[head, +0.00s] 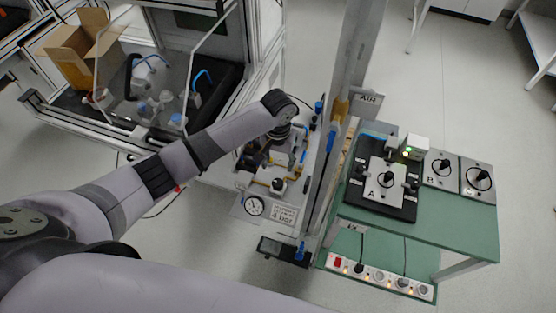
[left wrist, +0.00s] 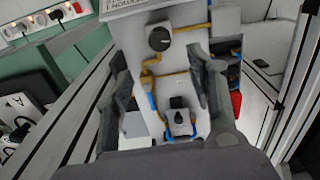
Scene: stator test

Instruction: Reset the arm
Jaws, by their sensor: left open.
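My left arm (head: 180,160) reaches from the left edge to the middle of the head view. Its wrist is bent downward over the pneumatic panel. My left gripper (head: 284,138) is small and partly hidden by the wrist there. In the left wrist view my left gripper (left wrist: 163,80) is open, with one finger on each side and nothing held between them. Between the fingers shows the white panel (left wrist: 195,52) with a black knob (left wrist: 158,38), yellow tubing and a black fitting (left wrist: 180,121). I cannot tell how far the fingertips are from it. My right gripper is not in view.
A metal post (head: 345,95) stands just right of the gripper. A green table (head: 455,222) with test plates stands right, above a power strip (head: 380,276). A framed cell (head: 240,40) is behind.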

